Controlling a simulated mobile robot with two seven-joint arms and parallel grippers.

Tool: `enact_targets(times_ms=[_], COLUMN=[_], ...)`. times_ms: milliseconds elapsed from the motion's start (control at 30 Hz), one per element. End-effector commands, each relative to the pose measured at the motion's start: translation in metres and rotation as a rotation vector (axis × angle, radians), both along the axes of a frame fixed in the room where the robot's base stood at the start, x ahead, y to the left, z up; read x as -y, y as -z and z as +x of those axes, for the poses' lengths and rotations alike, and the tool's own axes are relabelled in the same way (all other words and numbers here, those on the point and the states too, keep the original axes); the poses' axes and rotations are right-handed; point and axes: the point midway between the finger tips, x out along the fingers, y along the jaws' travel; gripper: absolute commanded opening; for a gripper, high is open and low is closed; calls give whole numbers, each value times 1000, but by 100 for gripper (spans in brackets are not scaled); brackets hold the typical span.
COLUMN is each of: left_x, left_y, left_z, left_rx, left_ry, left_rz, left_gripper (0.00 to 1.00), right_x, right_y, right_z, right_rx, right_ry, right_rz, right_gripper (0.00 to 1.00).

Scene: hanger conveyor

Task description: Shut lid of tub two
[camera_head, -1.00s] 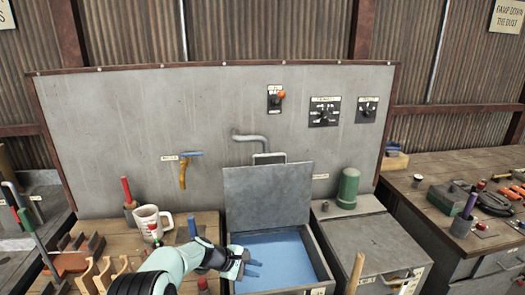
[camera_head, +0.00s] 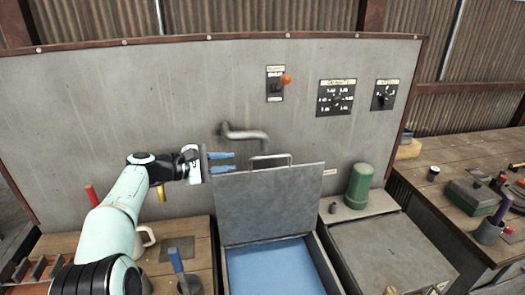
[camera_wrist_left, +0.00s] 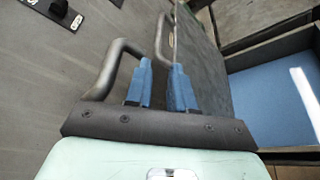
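An open grey tub with a blue inside (camera_head: 270,268) stands in the middle of the bench. Its grey lid (camera_head: 268,205) is raised, leaning back, with a bar handle (camera_head: 270,158) at its top edge. I cannot read a number on it. My left gripper (camera_head: 234,161) is at the lid's upper left corner, its two blue fingers apart and pointing right towards the handle. In the left wrist view, the fingers (camera_wrist_left: 161,85) have a gap between them, with the lid (camera_wrist_left: 200,60) and handle (camera_wrist_left: 164,35) close by. Contact is unclear. My right gripper is out of view.
A bent pipe (camera_head: 245,135) sticks out of the back panel just above my left gripper. A closed grey tub (camera_head: 390,250) stands to the right, with a green canister (camera_head: 359,186) behind it. A wooden bench with a mug (camera_head: 146,236) is at the left.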

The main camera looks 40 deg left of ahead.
Motion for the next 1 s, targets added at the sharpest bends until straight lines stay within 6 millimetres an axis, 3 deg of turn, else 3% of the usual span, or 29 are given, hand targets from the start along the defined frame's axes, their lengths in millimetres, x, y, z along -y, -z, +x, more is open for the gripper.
enact_targets(times_ms=[233,700,1000], left_x=[7,37,43], left_y=[2,22,28], left_z=[17,103,122], left_rx=[4,4,4], left_ry=[4,3,0], left_rz=[-1,-2,1], left_gripper=[23,23,23], right_x=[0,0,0], right_y=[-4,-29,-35], right_z=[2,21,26], right_rx=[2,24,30], right_ry=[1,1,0], right_rz=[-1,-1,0], right_gripper=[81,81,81])
